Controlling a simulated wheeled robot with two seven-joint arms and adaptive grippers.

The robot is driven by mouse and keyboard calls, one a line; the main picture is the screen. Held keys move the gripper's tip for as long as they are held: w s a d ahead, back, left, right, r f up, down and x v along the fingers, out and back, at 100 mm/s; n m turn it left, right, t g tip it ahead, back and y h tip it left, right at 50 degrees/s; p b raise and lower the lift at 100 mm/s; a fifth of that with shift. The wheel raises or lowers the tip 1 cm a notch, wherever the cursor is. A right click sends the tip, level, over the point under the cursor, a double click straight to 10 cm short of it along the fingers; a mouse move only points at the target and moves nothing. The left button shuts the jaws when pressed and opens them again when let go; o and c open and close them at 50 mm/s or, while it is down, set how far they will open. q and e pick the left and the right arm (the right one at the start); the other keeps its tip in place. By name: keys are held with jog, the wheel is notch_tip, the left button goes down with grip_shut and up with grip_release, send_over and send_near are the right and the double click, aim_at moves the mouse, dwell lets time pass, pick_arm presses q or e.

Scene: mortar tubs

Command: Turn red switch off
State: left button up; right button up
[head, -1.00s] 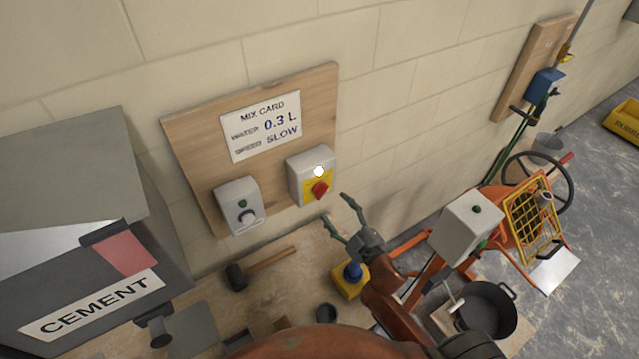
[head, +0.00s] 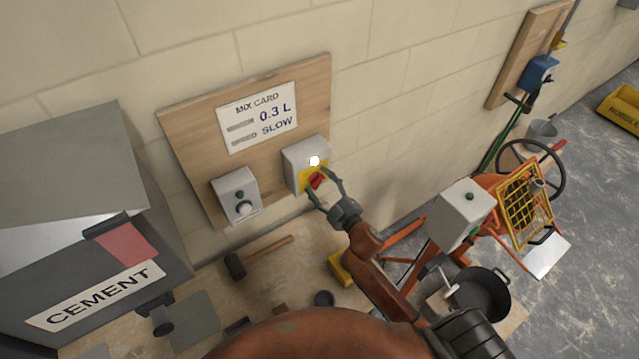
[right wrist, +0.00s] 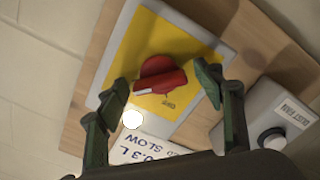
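The red switch (head: 316,180) is a rotary knob on a yellow plate of a grey box (head: 304,152), mounted on a wooden board. A white lamp above it is lit. In the right wrist view the red knob (right wrist: 160,77) sits between the fingers, with its raised grip bar lying nearly level across the picture. My right gripper (head: 322,190) is open around the knob, its green fingertips apart on both sides; it also shows in the right wrist view (right wrist: 164,88). I see gaps between fingers and knob. My left gripper is not in view.
A second grey box (head: 235,194) with a green light and pale knob is left of the switch. A mix card (head: 257,117) hangs above. The cement bin (head: 90,230) stands left; an orange mixer (head: 490,220) stands right. A mallet (head: 258,257) lies below.

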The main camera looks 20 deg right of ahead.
jog(key=c, duration=1.1)
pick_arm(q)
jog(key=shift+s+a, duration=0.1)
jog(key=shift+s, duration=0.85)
pick_arm(e)
jog(key=shift+o, duration=0.2)
